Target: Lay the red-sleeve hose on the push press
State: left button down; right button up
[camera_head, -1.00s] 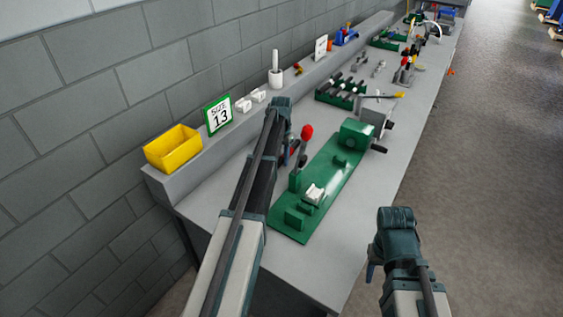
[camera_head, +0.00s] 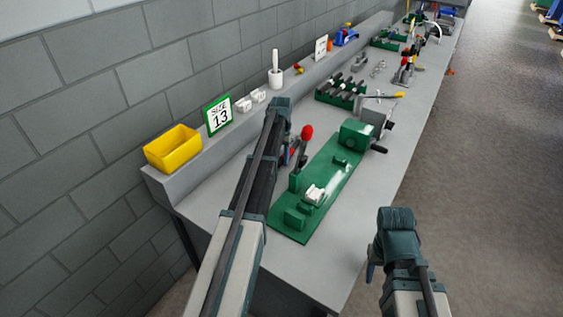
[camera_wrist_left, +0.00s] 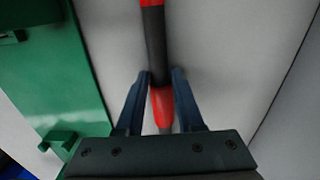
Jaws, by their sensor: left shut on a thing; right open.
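My left gripper (camera_wrist_left: 162,78) is shut on a dark hose (camera_wrist_left: 155,42) with red sleeve parts (camera_wrist_left: 161,105), one between the fingers and another at the top edge of the left wrist view. In the head view, my left gripper (camera_head: 282,106) is over the bench, left of a long green press (camera_head: 330,180) with a red-knobbed lever (camera_head: 306,132) and a white block on its base. Most of the hose is hidden there. The press base also shows in the left wrist view (camera_wrist_left: 60,70), apart from the hose. My right gripper (camera_head: 396,222) is off the bench's right edge, open.
A yellow bin (camera_head: 173,148), a "SIZE 13" sign (camera_head: 217,114) and a white cup with a rod (camera_head: 275,77) stand on the back ledge. A green rack (camera_head: 341,93) and more tools lie farther along the bench. Bare bench surrounds the press's near end.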

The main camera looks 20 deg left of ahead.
aim_at(281, 159)
dwell(0.5)
pick_arm(q)
notch_tip(281, 159, up, 10)
jog(key=p, duration=1)
